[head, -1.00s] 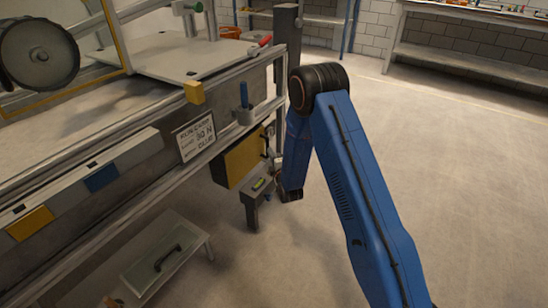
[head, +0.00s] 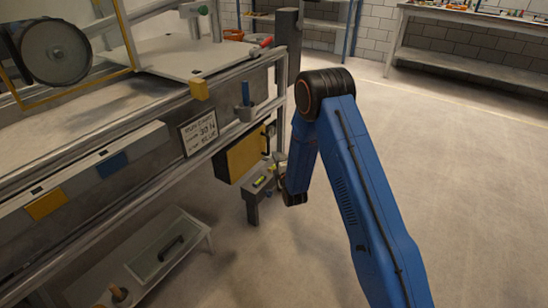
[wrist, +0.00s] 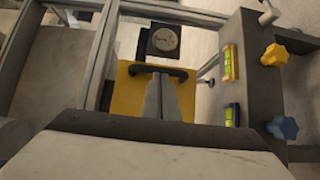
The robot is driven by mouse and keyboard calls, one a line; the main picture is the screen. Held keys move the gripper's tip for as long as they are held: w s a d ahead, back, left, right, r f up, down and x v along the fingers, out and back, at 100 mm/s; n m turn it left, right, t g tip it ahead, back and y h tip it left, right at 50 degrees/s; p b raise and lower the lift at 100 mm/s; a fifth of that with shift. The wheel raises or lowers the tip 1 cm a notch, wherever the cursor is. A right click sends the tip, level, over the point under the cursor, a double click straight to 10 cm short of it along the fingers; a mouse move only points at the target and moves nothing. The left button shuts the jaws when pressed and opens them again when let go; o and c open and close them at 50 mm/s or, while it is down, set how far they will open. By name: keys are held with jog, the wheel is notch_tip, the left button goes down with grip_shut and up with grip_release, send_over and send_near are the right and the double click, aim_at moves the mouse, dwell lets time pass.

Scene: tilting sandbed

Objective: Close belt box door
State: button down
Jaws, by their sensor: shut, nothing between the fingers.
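The yellow belt box door (head: 243,158) is on the side of the frame, below the whiteboard, in the head view. In the wrist view the yellow door (wrist: 127,88) fills the middle, with a black bar handle (wrist: 138,69) across its top. My gripper (wrist: 161,78) is shut and empty, its fingertips overlapping the handle in the picture. I cannot tell whether they touch it. In the head view my gripper is not clearly seen; my blue arm hides the area. How far the door stands open cannot be told.
A grey block with two levels (wrist: 231,63), a yellow knob (wrist: 274,55) and a blue knob (wrist: 282,127) stands right of the door. A round gauge (wrist: 164,38) is beyond it. Floor to the right is clear.

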jog(key=d+v, duration=0.1)
jog(key=v, duration=0.8)
jog(key=d+r+m+g+h, duration=0.1)
jog(key=d+r+m+g, duration=0.3)
jog(key=r, duration=0.8)
jog(key=s+d+r+m+g+h, duration=0.1)
jog(key=s+d+r+m, duration=0.2)
jog(key=s+r, duration=0.25)
jog(key=s+d+r+m+g, duration=0.1)
jog(key=s+d+r+m, duration=0.2)
jog(key=s+r, duration=0.25)
jog(key=s+d+r+m+g, duration=0.2)
jog(key=s+m, duration=0.1)
jog(key=s, duration=1)
jog(key=s+d+r+m+g+h, duration=0.1)
jog(key=s+d+r+m+g, duration=0.1)
jog(key=s, duration=1.1)
jog(key=s+d+r+m+g, duration=0.2)
jog(key=s+m, duration=0.3)
jog(key=s, duration=0.8)
jog(key=shift+d+r+g+h, duration=0.35)
jog(key=shift+d+r, duration=0.2)
jog(key=shift+d, duration=0.2)
